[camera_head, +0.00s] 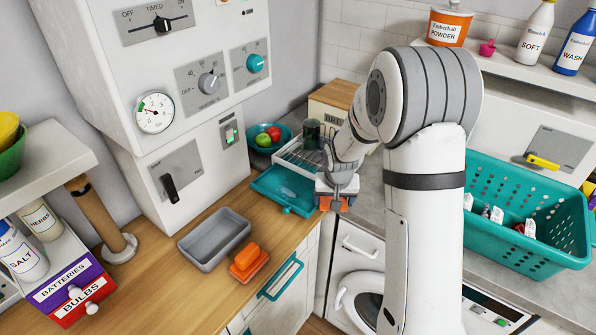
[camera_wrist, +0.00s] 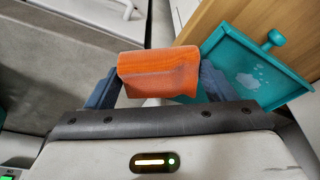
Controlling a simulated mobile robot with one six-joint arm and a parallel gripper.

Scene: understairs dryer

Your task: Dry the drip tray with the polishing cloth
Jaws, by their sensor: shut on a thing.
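My gripper (camera_head: 337,196) is shut on an orange folded cloth, taken as the polishing cloth. In the wrist view the cloth (camera_wrist: 158,72) sits between the two blue fingers of my gripper (camera_wrist: 160,84). The teal drip tray (camera_head: 270,183) juts from under a white rack at the counter's inner corner, with a pale wet-looking patch on its floor. In the wrist view the tray (camera_wrist: 222,50) lies right of the cloth, with its knob and the pale patch showing. The cloth is beside the tray in both views; its height above the counter is hard to tell.
A white rack (camera_head: 298,158) with a dark green cup stands behind the tray. A teal bowl of fruit (camera_head: 262,142) is close by. A grey bin (camera_head: 214,238) and an orange block (camera_head: 248,261) stand on the wooden counter. A teal basket (camera_head: 525,215) is at right.

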